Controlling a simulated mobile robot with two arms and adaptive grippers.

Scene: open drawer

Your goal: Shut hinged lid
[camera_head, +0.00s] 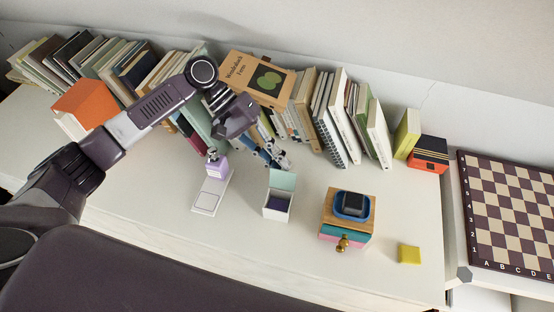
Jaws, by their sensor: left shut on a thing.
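A small white box (277,209) with a dark purple inside stands on the white tabletop. Its pale green hinged lid (282,181) is open and stands upright at the box's back edge. My left gripper (283,163) is at the top edge of the lid, reaching from behind and above. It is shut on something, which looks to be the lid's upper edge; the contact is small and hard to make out. My right gripper is not in view.
A purple item (217,168) stands on a white base (208,196) left of the box. Right of it are a small drawer chest (347,211) with a brass knob and a yellow block (409,254). Books (340,120) line the back. The front tabletop is clear.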

